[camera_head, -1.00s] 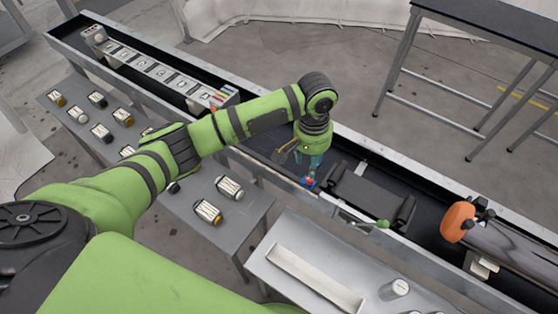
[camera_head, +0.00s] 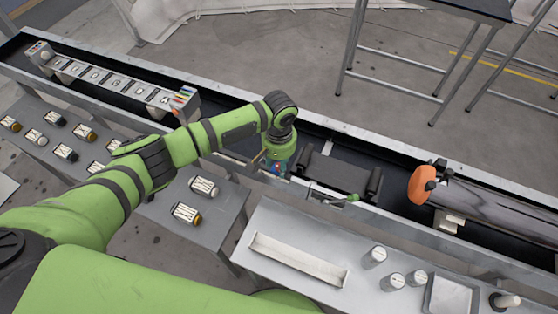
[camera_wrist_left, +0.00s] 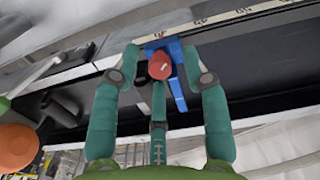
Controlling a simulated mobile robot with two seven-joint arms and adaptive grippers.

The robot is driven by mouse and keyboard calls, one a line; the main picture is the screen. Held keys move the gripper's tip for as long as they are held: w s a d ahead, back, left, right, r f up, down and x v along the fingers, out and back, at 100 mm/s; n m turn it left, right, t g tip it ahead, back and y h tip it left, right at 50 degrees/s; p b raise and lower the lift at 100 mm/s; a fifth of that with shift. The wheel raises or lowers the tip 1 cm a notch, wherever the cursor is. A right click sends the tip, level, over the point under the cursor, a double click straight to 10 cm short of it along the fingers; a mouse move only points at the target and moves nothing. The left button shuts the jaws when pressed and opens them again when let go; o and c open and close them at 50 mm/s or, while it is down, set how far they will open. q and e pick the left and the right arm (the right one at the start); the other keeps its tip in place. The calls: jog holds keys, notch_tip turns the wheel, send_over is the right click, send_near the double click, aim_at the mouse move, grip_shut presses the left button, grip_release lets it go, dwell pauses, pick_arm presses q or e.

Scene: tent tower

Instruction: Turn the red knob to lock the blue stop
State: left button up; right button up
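The red knob (camera_wrist_left: 160,66) sits on the blue stop (camera_wrist_left: 178,82), which is mounted on the rail with a printed scale. In the head view the stop is a small blue and red spot (camera_head: 277,168) at the near edge of the conveyor, partly hidden by my left gripper (camera_head: 275,158). In the left wrist view my left gripper (camera_wrist_left: 162,62) has its teal fingers spread. Its fingertips lie on both sides of the knob, with a visible gap to it. A third finger shows below the knob. My right gripper is not in view.
An orange disc (camera_head: 422,184) and a dark roller are at the right of the conveyor. A green-tipped handle (camera_head: 352,198) is just right of the stop. A grey table (camera_head: 215,225) with several small cylinders is at left; a metal tray table (camera_head: 320,236) is in front.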

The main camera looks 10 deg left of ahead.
pick_arm(q)
grip_shut()
jog(key=shift+m, duration=2.9)
jog(key=shift+o, duration=0.8)
grip_release()
